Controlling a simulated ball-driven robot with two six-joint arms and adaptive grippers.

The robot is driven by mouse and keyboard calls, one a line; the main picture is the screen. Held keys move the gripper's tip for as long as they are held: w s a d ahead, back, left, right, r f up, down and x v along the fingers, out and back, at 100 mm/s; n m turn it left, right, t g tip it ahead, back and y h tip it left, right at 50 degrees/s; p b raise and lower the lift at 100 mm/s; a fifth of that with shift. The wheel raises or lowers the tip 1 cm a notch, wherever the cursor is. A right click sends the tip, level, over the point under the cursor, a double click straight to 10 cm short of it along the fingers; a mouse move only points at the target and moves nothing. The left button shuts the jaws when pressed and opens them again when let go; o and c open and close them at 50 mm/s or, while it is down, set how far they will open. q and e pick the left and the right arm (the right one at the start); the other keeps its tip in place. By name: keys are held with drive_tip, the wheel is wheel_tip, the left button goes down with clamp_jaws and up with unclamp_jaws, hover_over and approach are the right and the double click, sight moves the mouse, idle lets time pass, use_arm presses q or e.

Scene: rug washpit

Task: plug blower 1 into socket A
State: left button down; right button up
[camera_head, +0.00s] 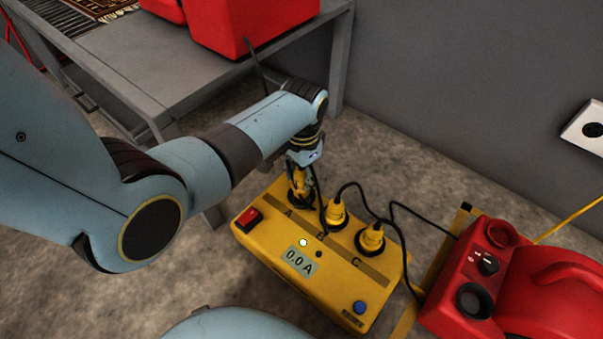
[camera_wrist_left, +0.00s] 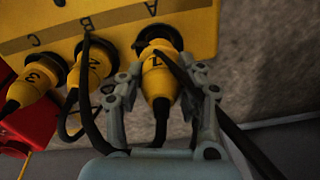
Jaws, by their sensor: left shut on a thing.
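My left gripper (camera_head: 301,181) is shut on the yellow plug marked 1 (camera_wrist_left: 156,78), with one finger on each side in the left wrist view. The plug points at socket A (camera_wrist_left: 158,38) of the yellow power box (camera_head: 285,238). Its front end meets the dark socket ring; I cannot tell how deep it sits. Plug 2 (camera_head: 337,213) stands in socket B and plug 3 (camera_head: 371,238) in socket C. The display (camera_head: 299,261) reads 0.0 A. A dark cable crosses in front of plug 1 in the left wrist view. My right gripper is not in view.
A red machine (camera_head: 540,290) stands right of the box. A grey table (camera_head: 190,75) with red machines (camera_head: 265,25) is behind my left arm. Black cables (camera_head: 400,225) loop from plugs 2 and 3. A white wall outlet (camera_head: 585,128) is at the far right.

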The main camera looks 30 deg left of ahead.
sight(301, 185)
use_arm(q)
drive_tip(key=shift+r, duration=0.1)
drive_tip(key=shift+f+b, duration=0.7)
drive_tip(key=shift+f, duration=1.15)
drive_tip(key=c, duration=0.8)
unclamp_jaws()
drive_tip(key=shift+r, duration=0.1)
wheel_tip(301, 185, up, 12)
drive_tip(key=shift+d+f, duration=0.1)
